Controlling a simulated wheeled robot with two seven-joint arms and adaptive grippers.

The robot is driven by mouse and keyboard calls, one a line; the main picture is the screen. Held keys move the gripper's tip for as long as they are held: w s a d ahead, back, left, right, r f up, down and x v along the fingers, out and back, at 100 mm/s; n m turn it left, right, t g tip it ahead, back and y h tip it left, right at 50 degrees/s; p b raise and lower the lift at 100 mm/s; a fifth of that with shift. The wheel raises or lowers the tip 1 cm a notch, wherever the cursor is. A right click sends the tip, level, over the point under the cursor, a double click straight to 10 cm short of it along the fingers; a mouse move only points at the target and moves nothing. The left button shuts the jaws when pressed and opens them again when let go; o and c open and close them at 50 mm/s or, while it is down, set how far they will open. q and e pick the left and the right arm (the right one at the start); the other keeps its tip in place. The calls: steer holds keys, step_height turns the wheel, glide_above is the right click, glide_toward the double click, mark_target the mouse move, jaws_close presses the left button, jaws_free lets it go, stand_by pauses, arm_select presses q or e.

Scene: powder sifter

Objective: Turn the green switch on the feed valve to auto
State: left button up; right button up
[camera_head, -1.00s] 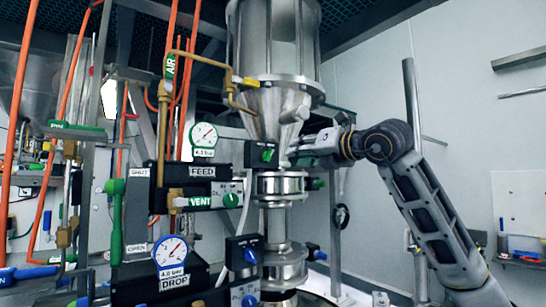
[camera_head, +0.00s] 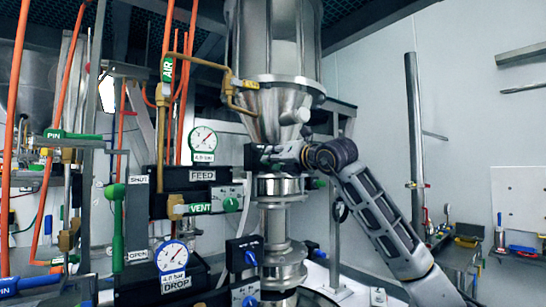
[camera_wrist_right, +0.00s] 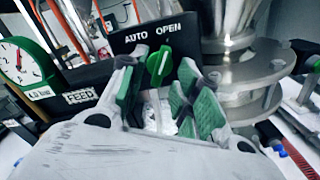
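The green switch (camera_wrist_right: 159,66) sits on a black valve box (camera_wrist_right: 95,72) below the words AUTO and OPEN in the right wrist view. Its upper end leans slightly towards OPEN. My right gripper (camera_wrist_right: 165,95) is open, with its green-padded fingers on either side of the switch; I cannot tell whether they touch it. In the head view my right gripper (camera_head: 283,154) is at the front of the feed valve box (camera_head: 253,157) and hides the switch. My left gripper is not in view.
The steel hopper (camera_head: 270,100) and pipe column (camera_head: 283,190) stand beside the valve box. A FEED gauge (camera_head: 203,140), the VENT switch (camera_head: 231,203) and another box with a blue switch (camera_head: 243,252) are close by.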

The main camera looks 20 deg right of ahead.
steer(key=shift+w+a, duration=0.2)
steer(key=shift+w, duration=0.25)
jaws_close()
